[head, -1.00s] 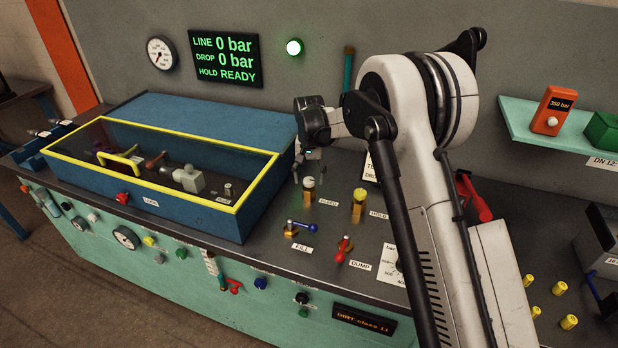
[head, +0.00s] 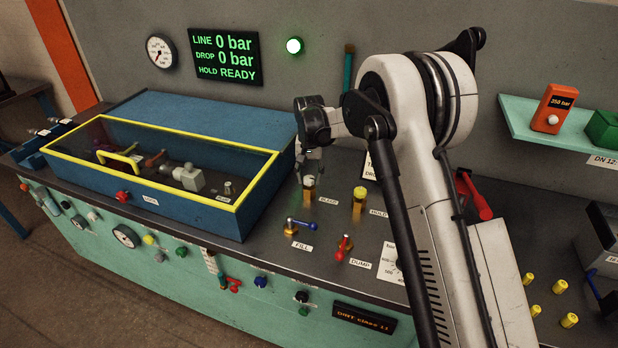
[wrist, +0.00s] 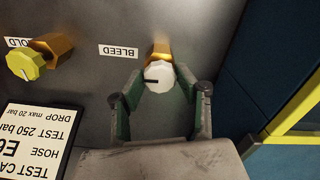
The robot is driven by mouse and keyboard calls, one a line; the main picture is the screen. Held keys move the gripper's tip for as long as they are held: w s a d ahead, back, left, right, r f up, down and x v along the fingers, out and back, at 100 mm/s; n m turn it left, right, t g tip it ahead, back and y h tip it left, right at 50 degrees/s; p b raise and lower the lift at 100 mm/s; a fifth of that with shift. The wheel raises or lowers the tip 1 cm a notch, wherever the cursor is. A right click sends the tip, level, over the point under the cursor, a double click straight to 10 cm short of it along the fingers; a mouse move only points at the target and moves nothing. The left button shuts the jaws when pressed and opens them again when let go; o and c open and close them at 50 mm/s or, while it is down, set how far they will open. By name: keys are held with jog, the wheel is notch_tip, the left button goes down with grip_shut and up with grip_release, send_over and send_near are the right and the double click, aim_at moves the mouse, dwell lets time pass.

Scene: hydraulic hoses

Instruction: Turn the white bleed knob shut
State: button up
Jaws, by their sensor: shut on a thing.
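The white bleed knob (wrist: 159,77) sits on a brass valve body (wrist: 158,52) next to the BLEED label (wrist: 118,51). A dark line on the knob's face points left in the wrist view. My gripper (wrist: 157,92) comes down over the knob, with one green-grey finger on each side of it, shut on the knob.
A yellow HOLD knob (head: 360,193) stands close to the right, with the blue FILL lever (head: 301,223) and red DUMP lever (head: 343,243) in front. The yellow-edged blue case (head: 241,208) is close on the left. The display (head: 226,58) reads LINE 0 bar, DROP 0 bar, HOLD READY.

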aim_at(309, 178)
jog(key=shift+f, duration=0.1)
jog(key=n+b, duration=0.3)
jog(key=shift+f, duration=0.1)
jog(key=n+b, duration=0.3)
jog(key=n, duration=0.2)
jog(key=shift+n+b, duration=0.3)
jog(key=shift+b, duration=0.1)
jog(key=n+b, duration=0.2)
jog(key=n, duration=0.2)
jog(key=shift+n, duration=0.3)
jog(key=n+b, duration=0.1)
jog(key=n, duration=0.3)
jog(key=shift+r, duration=0.2)
jog(key=shift+n, duration=0.3)
jog(key=o, duration=1.1)
notch_tip(309, 178, up, 12)
jog(key=shift+r, duration=0.1)
